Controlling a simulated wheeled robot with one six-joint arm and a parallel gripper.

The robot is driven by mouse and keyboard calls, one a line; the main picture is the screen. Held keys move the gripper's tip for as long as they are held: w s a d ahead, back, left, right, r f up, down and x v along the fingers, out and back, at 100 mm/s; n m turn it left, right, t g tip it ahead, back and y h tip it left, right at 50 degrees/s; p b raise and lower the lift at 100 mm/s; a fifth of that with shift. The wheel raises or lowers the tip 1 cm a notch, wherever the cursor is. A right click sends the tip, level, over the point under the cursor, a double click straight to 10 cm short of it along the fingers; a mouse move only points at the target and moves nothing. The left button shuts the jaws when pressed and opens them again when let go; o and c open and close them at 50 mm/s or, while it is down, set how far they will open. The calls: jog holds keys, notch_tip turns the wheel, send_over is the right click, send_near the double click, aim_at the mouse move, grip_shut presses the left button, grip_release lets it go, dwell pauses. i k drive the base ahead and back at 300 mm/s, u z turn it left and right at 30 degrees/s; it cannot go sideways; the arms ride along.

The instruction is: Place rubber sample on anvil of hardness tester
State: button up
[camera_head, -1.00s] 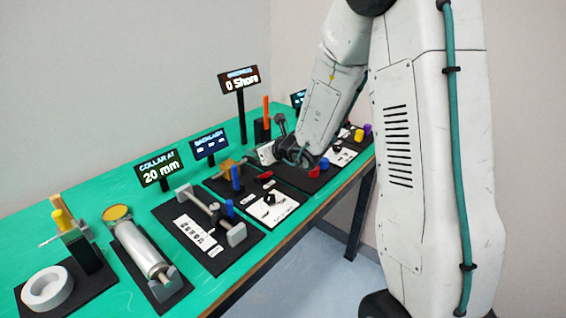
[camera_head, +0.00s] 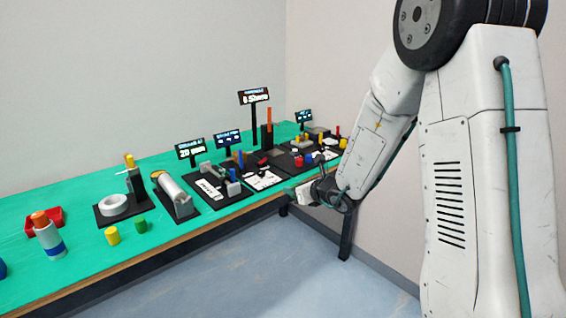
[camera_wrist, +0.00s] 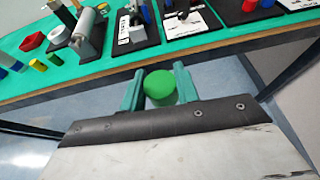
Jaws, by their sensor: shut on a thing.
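My gripper (camera_wrist: 152,90) is shut on a round green piece, which looks like the rubber sample (camera_wrist: 160,90). The piece sits between the two green fingers in the wrist view. In the head view my gripper (camera_head: 308,195) is in front of the bench's front edge, over the floor, and the held piece cannot be made out. The hardness tester (camera_head: 267,133) stands toward the back of the bench, with an orange upright part and a dark display (camera_head: 254,97) reading Shore. Its anvil is too small to make out.
The green bench (camera_head: 75,195) runs across the view. Black boards with devices line it, including a roller (camera_head: 174,192) and a white ring (camera_head: 114,205). A yellow cylinder (camera_head: 112,236) and a green cylinder (camera_head: 140,226) stand at the front left. Open floor (camera_head: 250,270) lies before the bench.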

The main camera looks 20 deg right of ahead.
aim_at(275, 152)
jog(key=z, duration=1.05)
jog(key=i, duration=1.6)
jog(key=u, duration=1.9)
